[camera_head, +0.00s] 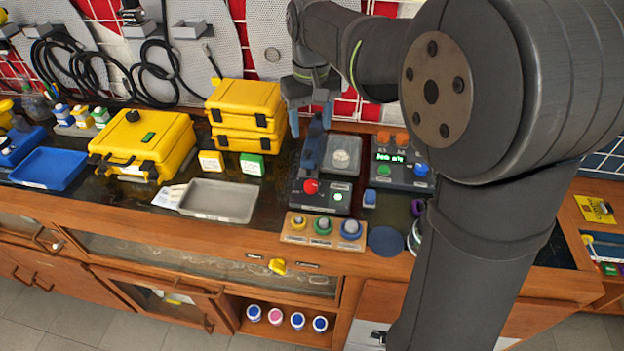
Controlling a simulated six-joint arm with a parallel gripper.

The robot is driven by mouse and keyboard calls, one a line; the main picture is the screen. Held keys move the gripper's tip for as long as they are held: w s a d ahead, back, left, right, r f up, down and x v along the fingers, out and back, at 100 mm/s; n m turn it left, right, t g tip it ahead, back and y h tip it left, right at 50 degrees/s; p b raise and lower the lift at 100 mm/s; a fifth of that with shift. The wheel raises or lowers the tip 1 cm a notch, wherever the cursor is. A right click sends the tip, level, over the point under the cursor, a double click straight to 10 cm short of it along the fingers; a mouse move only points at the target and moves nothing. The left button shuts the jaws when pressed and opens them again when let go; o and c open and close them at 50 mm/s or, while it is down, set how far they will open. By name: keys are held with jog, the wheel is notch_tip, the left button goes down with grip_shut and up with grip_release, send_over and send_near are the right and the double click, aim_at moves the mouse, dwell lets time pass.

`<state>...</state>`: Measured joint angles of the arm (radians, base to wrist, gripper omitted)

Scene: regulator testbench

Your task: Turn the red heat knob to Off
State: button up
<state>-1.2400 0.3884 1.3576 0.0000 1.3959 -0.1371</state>
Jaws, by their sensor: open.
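The red heat knob (311,186) sits on the front panel of a dark bench device (324,202). The knob's pointer mark and the setting labels are too small to read. A grey tray-like top (342,163) with a pale round item on it lies behind the panel. My gripper (310,120) points down above the back left of this device. Its blue-tipped fingers are apart with nothing between them. It is clear of the red knob, which is in full view.
A second device (403,172) with orange knobs and a lit display stands to the right. A wooden holder (322,231) with several round-topped items is in front. Yellow cases (245,112) and a grey tray (218,200) stand left. My arm hides much of the right side.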

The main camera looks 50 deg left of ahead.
aim_at(311, 184)
notch_tip(311, 184, down, 19)
jog(key=m, duration=3)
jog(key=shift+r, duration=0.2)
jog(key=c, duration=1)
